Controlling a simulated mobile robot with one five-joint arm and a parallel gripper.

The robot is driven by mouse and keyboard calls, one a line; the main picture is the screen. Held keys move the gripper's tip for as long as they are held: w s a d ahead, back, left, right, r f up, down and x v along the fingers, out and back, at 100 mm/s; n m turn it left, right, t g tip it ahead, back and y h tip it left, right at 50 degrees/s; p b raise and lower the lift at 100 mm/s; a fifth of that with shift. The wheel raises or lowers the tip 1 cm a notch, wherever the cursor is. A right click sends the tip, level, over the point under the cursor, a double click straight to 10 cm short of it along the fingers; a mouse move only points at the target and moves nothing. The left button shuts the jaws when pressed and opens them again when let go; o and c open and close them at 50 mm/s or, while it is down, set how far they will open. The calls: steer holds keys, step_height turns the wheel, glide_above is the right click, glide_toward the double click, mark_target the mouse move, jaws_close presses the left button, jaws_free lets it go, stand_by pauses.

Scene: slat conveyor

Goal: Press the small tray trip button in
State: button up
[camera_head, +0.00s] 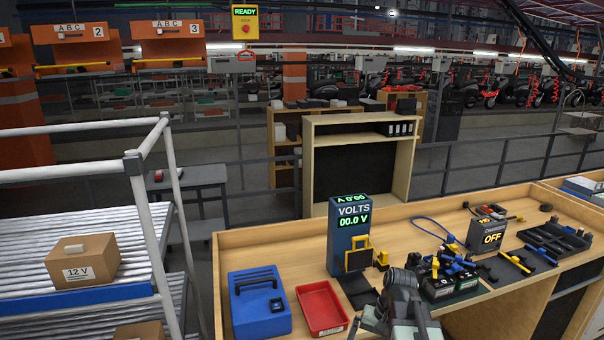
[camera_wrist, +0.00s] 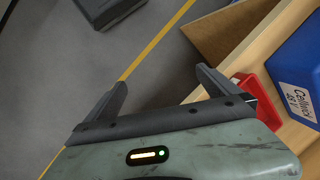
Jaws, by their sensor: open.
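A small red tray (camera_head: 320,308) lies on the wooden bench in the head view, between a blue box and the volt meter. Its edge also shows in the wrist view (camera_wrist: 262,100), just right of my right finger. I cannot make out a button on or beside this tray. A yellow control box (camera_head: 245,22) with a red button and a lit READY sign hangs high at the back; I cannot tell if it is the named button. My gripper (camera_wrist: 163,88) is open and empty in the wrist view, its two fingers spread over the grey floor by the bench.
A blue case (camera_head: 260,303) and the blue volt meter (camera_head: 348,240) stand on the bench (camera_head: 300,255). A slatted conveyor (camera_head: 50,250) with a 12 V carton (camera_head: 82,262) and white rails (camera_head: 140,185) is at left. Batteries and tools crowd the bench's right.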

steer(key=s+a+f+n+h+b, duration=0.1)
steer(key=a+f+n+h, duration=0.1)
steer(key=a+f+n, duration=0.1)
steer(key=shift+s+a+f+n, duration=0.35)
steer(key=shift+a+f+n, duration=0.05)
steer(key=shift+a, duration=0.3)
